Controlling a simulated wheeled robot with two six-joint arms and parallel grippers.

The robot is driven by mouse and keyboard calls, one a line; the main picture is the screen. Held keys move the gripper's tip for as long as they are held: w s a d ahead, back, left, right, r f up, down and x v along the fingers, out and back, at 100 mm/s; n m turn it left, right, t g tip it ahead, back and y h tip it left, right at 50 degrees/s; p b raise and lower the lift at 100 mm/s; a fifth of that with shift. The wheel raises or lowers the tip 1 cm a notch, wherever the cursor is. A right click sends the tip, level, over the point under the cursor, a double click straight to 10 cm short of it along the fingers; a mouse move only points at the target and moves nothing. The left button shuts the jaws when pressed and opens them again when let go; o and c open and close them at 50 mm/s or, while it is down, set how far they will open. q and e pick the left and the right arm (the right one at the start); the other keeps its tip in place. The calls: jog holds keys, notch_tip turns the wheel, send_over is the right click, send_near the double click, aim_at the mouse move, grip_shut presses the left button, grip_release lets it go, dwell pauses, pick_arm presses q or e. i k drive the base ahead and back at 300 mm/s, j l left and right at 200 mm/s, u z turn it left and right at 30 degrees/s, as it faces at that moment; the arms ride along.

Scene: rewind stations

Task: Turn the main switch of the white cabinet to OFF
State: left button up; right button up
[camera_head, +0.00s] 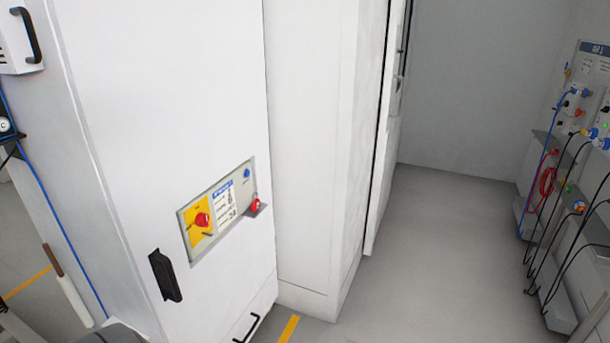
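The white cabinet (165,90) stands at the left and fills much of the head view. A grey panel (242,216) is set in its front. The main switch, a red rotary knob (203,220) on a yellow plate, is at the panel's left; I cannot read its position. A label (226,205), a blue button (246,173) and a red item (256,205), perhaps a padlock, on a small ledge are to its right. A black handle (165,276) is below left of the panel. Neither gripper can be made out.
Another tall white cabinet (310,120) adjoins on the right. Grey floor (440,260) is open between it and a station (596,75) with cables at the far right. A white box with a black handle (28,40) is at top left.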

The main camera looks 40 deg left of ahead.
aim_at(201, 219)
jog(key=i+l+u, duration=0.1)
jog(key=i+u, duration=0.4)
jog(key=i+l+u, duration=0.25)
jog(key=i+u, duration=0.2)
jog(key=i+l+u, duration=0.3)
jog(key=u, duration=0.2)
